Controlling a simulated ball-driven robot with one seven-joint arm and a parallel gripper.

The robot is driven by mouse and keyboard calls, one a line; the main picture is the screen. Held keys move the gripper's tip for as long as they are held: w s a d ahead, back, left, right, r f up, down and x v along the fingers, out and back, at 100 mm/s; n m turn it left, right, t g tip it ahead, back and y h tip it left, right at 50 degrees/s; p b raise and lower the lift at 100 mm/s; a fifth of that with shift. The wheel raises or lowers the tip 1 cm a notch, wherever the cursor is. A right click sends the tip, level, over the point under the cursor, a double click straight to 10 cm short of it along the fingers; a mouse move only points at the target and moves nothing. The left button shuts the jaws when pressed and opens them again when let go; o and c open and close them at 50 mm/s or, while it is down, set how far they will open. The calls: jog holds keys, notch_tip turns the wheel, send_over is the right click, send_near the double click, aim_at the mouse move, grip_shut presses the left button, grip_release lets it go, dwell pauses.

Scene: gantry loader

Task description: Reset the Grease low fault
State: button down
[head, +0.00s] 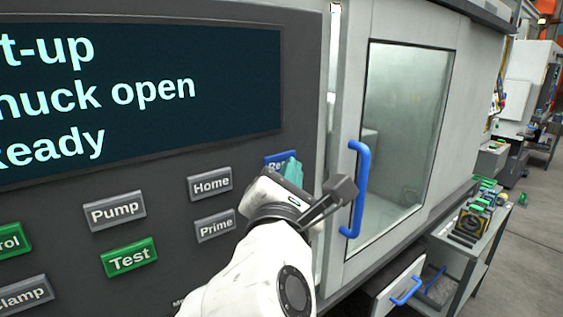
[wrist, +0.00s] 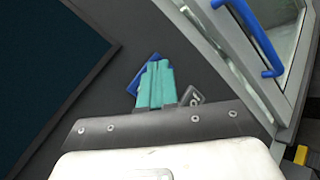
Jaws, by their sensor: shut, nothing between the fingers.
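The dark control panel (head: 165,182) fills the left of the head view. Its screen (head: 200,60) is cut off at the left and shows "t-up", "huck open" and "eady"; no fault text is visible in that part. A blue button (head: 274,157), its label beginning "Re", is at the panel's right, partly hidden by my gripper. My gripper (head: 292,168) is shut and empty, its teal fingers over the button's right part. In the wrist view the fingers (wrist: 154,84) overlap the blue button (wrist: 141,74). I cannot tell whether they touch it.
Grey Home (head: 210,183), Prime (head: 215,227) and Pump (head: 115,211) buttons and a green Test button (head: 130,257) are to the left. The machine door's blue handle (head: 360,190) stands out close right of my arm. An open drawer (head: 398,290) juts out below.

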jog(key=shift+s+d, duration=0.25)
jog(key=shift+s, duration=0.2)
jog(key=s+d+p, duration=0.1)
jog(key=s, duration=0.1)
jog(key=s+d+p, duration=0.1)
jog(key=s, duration=0.1)
jog(key=shift+d+p, duration=0.35)
jog(key=shift+d, duration=0.05)
dwell(0.5)
jog(key=s+d+f+m+g, duration=0.25)
jog(key=d+f+m, duration=0.25)
jog(key=f, duration=0.5)
jog(key=s+d+f+m+g+b, duration=0.15)
jog(key=d+f+m+g, duration=0.3)
jog(key=f, duration=0.55)
jog(key=s+d+f+m+g+p, duration=0.1)
jog(key=s+d+f+m+g, duration=0.3)
jog(key=f, duration=0.6)
jog(key=s+d+f+m+g+y, duration=0.1)
jog(key=s+d+f+m+g, duration=0.2)
jog(key=s+f+m, duration=0.3)
jog(key=s+d+f+m+g+y+b, duration=0.1)
jog(key=s+d+f+m+g+y, duration=0.1)
jog(key=s+d+f+m+g, duration=0.2)
jog(key=s+f+m, duration=0.3)
jog(key=s+f, duration=0.4)
jog(key=s, duration=0.6)
jog(key=shift+f+y, duration=0.15)
jog(key=shift+y, duration=0.15)
